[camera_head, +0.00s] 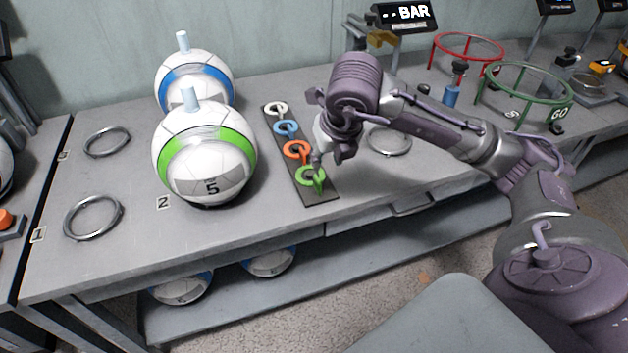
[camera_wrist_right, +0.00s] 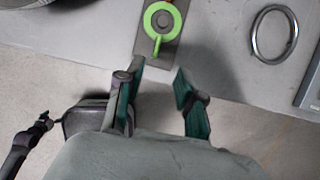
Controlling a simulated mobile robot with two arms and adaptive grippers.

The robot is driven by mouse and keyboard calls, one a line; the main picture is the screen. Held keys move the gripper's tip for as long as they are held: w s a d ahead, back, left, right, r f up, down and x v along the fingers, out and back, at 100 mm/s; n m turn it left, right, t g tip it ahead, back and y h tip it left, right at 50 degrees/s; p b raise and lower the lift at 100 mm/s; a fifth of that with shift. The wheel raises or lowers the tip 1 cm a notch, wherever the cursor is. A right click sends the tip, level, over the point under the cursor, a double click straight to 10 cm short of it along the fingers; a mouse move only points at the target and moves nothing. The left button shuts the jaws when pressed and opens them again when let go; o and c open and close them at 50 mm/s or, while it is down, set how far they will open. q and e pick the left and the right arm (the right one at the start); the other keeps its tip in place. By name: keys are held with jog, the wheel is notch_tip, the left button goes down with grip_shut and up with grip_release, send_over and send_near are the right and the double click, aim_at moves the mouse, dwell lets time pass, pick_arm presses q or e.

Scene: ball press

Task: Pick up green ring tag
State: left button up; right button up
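The green ring tag (camera_head: 311,177) lies at the near end of a dark strip (camera_head: 322,197), with its tab toward the table's front edge. It also shows in the right wrist view (camera_wrist_right: 161,20), at the top, beyond the fingertips. My right gripper (camera_wrist_right: 156,82) is open and empty there, its two fingers spread apart and short of the tag. In the head view my right arm comes in from the right, and its wrist hangs just above and beside the strip; its fingers are mostly hidden.
Orange (camera_head: 297,150), blue (camera_head: 286,129) and white (camera_head: 275,108) ring tags lie farther back on the strip. A ball with a green band (camera_head: 205,150) stands left of it. A metal ring (camera_head: 390,141) lies to the right, behind my arm.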

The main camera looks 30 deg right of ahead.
aim_at(316, 178)
jog(key=x, duration=0.7)
jog(key=shift+w+a+f, duration=0.1)
jog(key=x, duration=0.4)
jog(key=shift+w+f, duration=0.1)
jog(key=shift+w, duration=0.35)
jog(key=shift+f, duration=0.15)
pick_arm(q)
jog(key=shift+w+d+r, duration=0.1)
jog(key=shift+w+r, duration=0.55)
jog(key=shift+w, duration=0.2)
pick_arm(e)
grip_shut()
